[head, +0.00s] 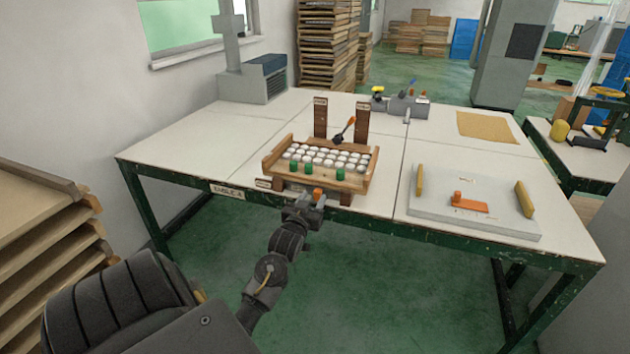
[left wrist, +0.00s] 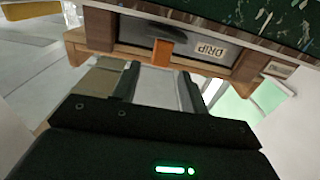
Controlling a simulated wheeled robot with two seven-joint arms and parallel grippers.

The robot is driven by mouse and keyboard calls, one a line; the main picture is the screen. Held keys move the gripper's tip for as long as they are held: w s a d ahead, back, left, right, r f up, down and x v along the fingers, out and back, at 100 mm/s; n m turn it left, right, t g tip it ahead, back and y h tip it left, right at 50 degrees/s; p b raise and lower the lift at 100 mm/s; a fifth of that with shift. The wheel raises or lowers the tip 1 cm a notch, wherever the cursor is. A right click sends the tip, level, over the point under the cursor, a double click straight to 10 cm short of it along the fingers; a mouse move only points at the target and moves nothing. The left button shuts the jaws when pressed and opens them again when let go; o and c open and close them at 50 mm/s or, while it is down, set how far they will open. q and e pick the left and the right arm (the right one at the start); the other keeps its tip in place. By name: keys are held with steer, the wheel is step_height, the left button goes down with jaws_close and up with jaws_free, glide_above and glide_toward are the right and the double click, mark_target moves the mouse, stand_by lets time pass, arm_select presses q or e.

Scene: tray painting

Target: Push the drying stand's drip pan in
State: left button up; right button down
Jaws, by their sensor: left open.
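The drying stand (head: 358,187) is wooden and holds a tray of several white round pieces, with green pieces along its front. In the left wrist view, the drip pan (left wrist: 140,36) shows as a grey front with a "DRIP" label and an orange handle (left wrist: 163,47), between the stand's wooden feet (left wrist: 92,30). The orange handle also shows low at the stand's front in the head view (head: 318,193). My left gripper (head: 308,200) is open and empty, close in front of the handle. In the left wrist view its fingers (left wrist: 160,78) point at the pan. How far the pan sticks out is unclear.
The table's front edge (head: 380,222) runs just below the stand. A pale board (head: 450,200) with an orange block and yellow bars lies to the right. Two wooden posts (head: 320,117) stand behind the tray.

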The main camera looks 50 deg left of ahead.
arm_select(q)
steer(key=v, duration=0.7)
stand_by(0.4)
